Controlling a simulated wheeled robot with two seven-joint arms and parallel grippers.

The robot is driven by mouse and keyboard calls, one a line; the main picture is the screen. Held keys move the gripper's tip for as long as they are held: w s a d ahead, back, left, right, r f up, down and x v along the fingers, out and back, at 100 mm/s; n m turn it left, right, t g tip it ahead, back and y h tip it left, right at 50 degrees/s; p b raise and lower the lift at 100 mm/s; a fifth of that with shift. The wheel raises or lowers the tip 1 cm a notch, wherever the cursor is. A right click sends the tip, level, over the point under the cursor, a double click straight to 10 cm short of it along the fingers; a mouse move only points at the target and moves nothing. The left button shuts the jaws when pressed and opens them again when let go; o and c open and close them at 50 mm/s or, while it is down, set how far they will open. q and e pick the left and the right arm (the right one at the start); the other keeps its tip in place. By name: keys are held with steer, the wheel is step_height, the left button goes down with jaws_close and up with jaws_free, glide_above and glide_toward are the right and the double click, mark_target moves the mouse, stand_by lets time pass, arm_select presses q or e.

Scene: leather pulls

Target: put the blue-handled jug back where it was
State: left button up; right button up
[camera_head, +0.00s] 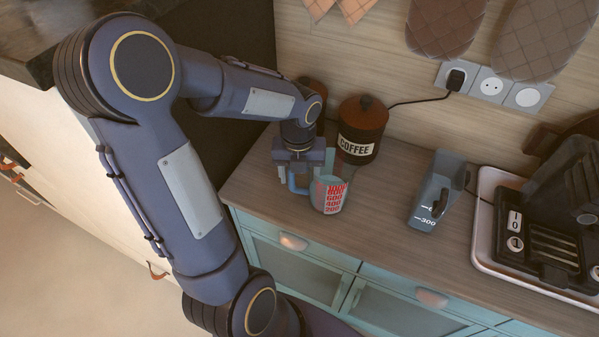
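The blue-handled jug (331,196) is a clear measuring jug with red markings. It is at the front part of the wooden counter, with its blue handle (297,184) toward the left. My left gripper (295,175) points down right at the handle. The small fingers and the handle overlap in the picture, so I cannot tell whether they are shut on it or only around it. I also cannot tell whether the jug's base touches the counter. My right gripper is not in view.
A coffee canister (361,130) stands just behind the jug, with another dark canister (312,92) partly hidden by my arm. A grey jug (436,192) stands to the right. Counter between the jugs is clear.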

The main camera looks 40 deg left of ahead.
arm_select(q)
steer(key=shift+o, duration=1.2)
